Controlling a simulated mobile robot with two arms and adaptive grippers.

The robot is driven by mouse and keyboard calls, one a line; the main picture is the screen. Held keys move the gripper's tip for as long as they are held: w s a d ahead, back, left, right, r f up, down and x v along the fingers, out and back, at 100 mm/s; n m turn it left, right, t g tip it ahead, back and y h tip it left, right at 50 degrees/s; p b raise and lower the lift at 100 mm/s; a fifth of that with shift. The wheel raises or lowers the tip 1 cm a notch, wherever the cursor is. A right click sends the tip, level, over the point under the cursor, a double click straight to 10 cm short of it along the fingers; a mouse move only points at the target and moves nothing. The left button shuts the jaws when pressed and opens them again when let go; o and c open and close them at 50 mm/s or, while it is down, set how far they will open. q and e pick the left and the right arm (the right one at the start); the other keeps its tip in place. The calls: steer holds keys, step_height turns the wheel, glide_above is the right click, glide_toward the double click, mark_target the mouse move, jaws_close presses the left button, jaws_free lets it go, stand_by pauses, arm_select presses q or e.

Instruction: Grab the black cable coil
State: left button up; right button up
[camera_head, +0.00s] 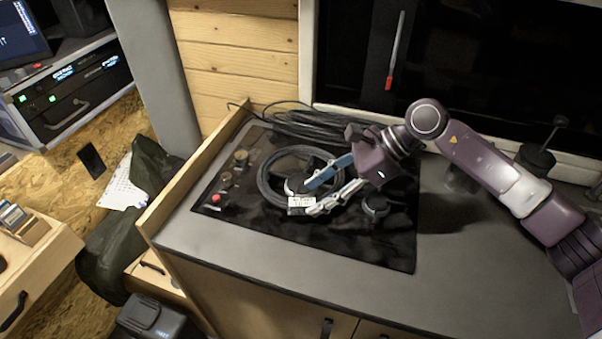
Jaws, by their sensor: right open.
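A black cable coil (264,178) lies as a round ring on the dark cooktop (350,250), with a small white label or plug (301,205) at its front. My right gripper (311,198) reaches in from the right over the coil's right side. Whether the fingers touch the coil is hard to tell. The gripper hides part of the ring's right side. My left gripper is not in view.
A looser bundle of black cable (310,122) lies behind the coil, near the plank wall. Cooktop knobs (226,179) sit at left, and a wooden edge board (190,180) borders that side. The grey counter (480,260) at front right is clear.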

mark_target(301, 201)
steer(key=p+x, duration=0.1)
steer(key=x, duration=0.2)
steer(key=shift+a+p, duration=0.4)
steer(key=shift+a, duration=0.05)
steer(key=shift+w+a+f, duration=0.1)
steer(key=shift+a+f, duration=0.15)
steer(key=shift+f, duration=0.1)
steer(key=c, duration=1.2)
steer(key=shift+r, duration=0.15)
jaws_close()
